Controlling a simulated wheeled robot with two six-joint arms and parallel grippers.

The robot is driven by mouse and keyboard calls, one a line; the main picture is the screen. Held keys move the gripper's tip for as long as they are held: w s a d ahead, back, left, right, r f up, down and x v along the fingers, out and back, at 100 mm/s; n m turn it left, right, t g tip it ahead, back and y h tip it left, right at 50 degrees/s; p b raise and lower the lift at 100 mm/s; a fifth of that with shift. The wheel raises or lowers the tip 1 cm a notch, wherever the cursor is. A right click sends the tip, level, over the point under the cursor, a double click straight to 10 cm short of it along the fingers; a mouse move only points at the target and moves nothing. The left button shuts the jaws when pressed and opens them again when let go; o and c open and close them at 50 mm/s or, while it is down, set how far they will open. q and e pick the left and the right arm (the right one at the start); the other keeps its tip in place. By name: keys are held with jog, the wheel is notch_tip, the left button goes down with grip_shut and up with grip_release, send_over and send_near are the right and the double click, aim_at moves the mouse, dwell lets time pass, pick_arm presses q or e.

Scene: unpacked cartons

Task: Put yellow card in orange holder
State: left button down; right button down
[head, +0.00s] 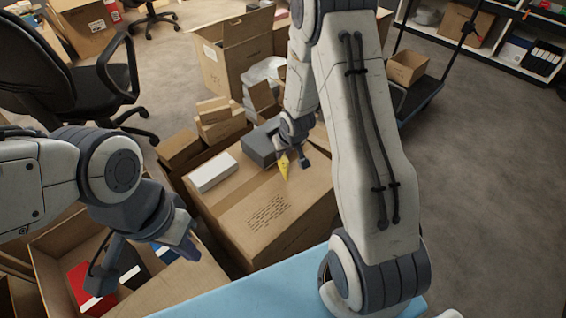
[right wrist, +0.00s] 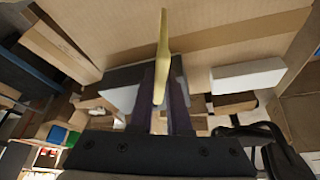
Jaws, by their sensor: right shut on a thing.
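The yellow card (head: 284,168) is above the top of a large brown carton, its narrow end pointing down. My right gripper (head: 291,156) is shut on it. In the right wrist view the yellow card (right wrist: 162,55) stands almost edge-on between the two dark fingers of the right gripper (right wrist: 161,88) and sticks out beyond their tips. My left gripper (head: 186,246) hangs at the lower left over an open carton; its finger gap cannot be made out.
The large closed carton (head: 240,222) bears a white box (head: 213,172) and a dark grey box (head: 260,145). An open carton (head: 165,292) at lower left holds red, black and blue things. Smaller cartons crowd behind. A light blue surface (head: 235,300) lies in front.

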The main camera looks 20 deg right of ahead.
aim_at(283, 162)
jog(key=shift+f+b, duration=0.65)
jog(key=shift+f, duration=1.2)
jog(key=shift+f, duration=0.15)
jog(key=c, duration=0.9)
grip_release()
